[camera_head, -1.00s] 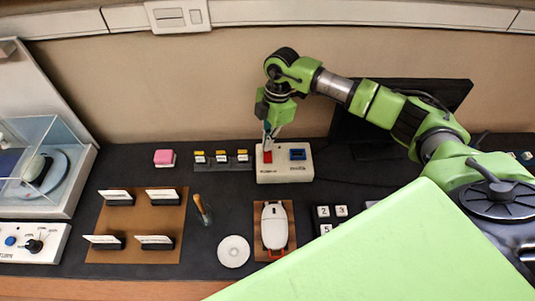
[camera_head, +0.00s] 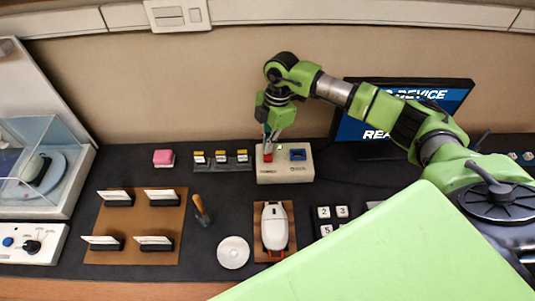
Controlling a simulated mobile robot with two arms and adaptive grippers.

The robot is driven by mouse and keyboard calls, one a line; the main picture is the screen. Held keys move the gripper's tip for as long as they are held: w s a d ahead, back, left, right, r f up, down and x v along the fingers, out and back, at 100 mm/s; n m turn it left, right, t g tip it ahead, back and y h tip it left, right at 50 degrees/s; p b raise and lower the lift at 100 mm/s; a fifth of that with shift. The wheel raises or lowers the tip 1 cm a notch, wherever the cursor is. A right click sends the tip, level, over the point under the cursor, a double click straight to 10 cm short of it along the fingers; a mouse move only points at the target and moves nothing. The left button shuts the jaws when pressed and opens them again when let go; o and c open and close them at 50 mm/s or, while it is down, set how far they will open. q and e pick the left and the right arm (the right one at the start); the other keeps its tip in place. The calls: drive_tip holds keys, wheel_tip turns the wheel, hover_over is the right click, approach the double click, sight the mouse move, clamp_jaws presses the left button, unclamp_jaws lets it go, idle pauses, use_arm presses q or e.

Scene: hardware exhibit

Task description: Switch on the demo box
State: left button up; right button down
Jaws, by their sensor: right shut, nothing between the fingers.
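The demo box (camera_head: 284,175) is a cream box at the back middle of the dark table. It has a red switch (camera_head: 268,157) on its left and a blue part (camera_head: 298,154) on its right. A small green light (camera_head: 281,147) shows near the red switch. My right gripper (camera_head: 269,147) is shut and empty, pointing down at the red switch; its tips are at or just above it, and I cannot tell if they touch. The monitor (camera_head: 440,97) behind my right arm is lit, with white text on blue, partly hidden by the arm. My left gripper is not in view.
A white mouse-like device (camera_head: 274,226) on a brown board, a disc (camera_head: 233,252) and a wooden-handled tool (camera_head: 202,210) lie in front. A brown board with cards (camera_head: 140,220), a pink block (camera_head: 164,158) and a clear case (camera_head: 40,160) are to the left.

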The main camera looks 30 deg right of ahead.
drive_tip(key=shift+r+p, duration=2.8)
drive_tip(key=shift+r, duration=0.8)
drive_tip(key=shift+f, duration=0.15)
